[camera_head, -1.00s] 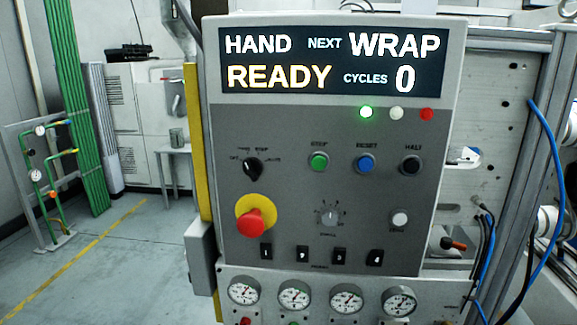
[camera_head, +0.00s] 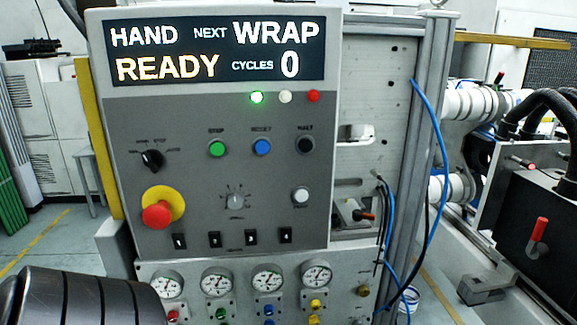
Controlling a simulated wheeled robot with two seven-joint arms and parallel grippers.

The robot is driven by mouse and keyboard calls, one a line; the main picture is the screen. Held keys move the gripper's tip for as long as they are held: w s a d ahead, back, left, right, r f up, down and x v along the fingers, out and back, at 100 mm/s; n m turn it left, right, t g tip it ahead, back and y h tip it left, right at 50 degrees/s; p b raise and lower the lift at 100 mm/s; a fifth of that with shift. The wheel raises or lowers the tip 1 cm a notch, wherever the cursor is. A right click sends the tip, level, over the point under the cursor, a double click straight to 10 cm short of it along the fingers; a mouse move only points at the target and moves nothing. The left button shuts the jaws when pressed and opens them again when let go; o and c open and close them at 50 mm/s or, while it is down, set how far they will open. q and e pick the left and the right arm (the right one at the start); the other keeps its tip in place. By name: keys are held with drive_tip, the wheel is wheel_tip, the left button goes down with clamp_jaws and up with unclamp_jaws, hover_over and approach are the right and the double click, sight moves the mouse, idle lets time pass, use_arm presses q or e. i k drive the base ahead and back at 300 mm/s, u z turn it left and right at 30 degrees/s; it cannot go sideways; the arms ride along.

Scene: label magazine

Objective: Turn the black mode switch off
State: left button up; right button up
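The black mode switch (camera_head: 152,160) is a small round knob at the upper left of the grey control panel (camera_head: 270,205). Small position labels are arranged around its top and sides. Its pointer appears to lean to the upper left, and the display (camera_head: 215,52) above reads HAND, READY, NEXT WRAP and CYCLES 0. Neither gripper is in view. A dark ribbed link of my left arm shows at the lower left corner, below the panel, and nothing of mine touches the switch.
A red emergency button on a yellow collar (camera_head: 157,215) sits just below the switch. Green (camera_head: 217,148), blue (camera_head: 262,147) and black (camera_head: 305,145) buttons lie to the right. Several gauges (camera_head: 217,283) are underneath. Blue cable (camera_head: 437,150) and machinery stand right. The space before the switch is clear.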

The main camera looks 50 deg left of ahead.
sight(153, 157)
drive_tip(key=z, duration=0.6)
drive_tip(key=k, duration=0.95)
drive_tip(key=u, duration=1.8)
